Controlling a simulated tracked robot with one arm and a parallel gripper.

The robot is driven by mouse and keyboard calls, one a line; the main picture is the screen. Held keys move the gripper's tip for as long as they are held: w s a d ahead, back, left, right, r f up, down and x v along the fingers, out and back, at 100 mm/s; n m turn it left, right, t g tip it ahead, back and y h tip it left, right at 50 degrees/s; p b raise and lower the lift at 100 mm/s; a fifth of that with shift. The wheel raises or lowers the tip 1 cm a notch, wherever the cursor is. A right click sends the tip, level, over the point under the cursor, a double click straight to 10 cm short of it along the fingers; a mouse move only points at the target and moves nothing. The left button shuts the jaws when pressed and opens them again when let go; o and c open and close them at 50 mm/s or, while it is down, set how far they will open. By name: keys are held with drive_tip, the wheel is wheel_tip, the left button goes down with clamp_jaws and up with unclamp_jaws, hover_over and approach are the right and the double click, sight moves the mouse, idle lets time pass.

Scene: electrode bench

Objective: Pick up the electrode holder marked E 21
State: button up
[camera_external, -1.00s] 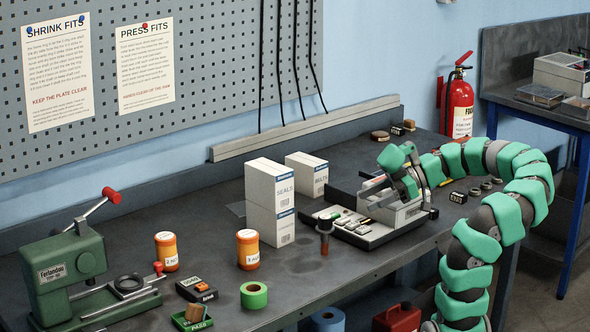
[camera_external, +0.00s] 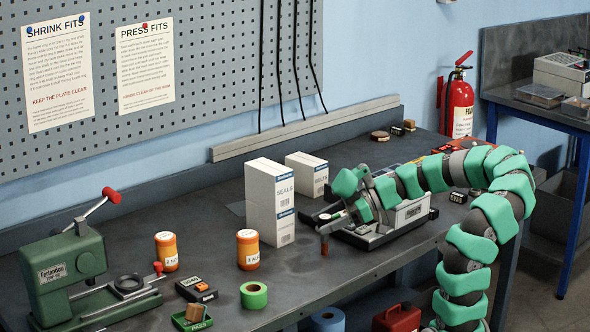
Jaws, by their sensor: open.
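White boxes, SEALS (camera_external: 270,203) and BELTS (camera_external: 306,175), stand behind and left of my gripper. Orange jars (camera_external: 248,250), green tape (camera_external: 254,296) and a green press (camera_external: 75,265) are further left. The bench's front edge runs close below the gripper.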

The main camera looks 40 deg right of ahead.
drive_tip(key=shift+w+a+f, duration=0.1)
drive_tip(key=shift+w+a, duration=0.05)
drive_tip(key=shift+a, duration=0.1)
drive_tip(key=c, duration=1.2)
drive_tip(key=shift+c, duration=0.2)
drive_tip(key=shift+r+p, duration=0.5)
drive_tip(key=shift+r, duration=1.25)
drive_tip(key=shift+s+r, duration=0.15)
drive_tip(key=shift+s, duration=0.15)
drive_tip(key=s+r, duration=0.1)
drive_tip(key=s, duration=1.4)
drive_tip(key=shift+s+a+r+b, duration=0.15)
drive_tip(key=shift+s+a+b, duration=0.1)
drive_tip(key=shift+b, duration=0.1)
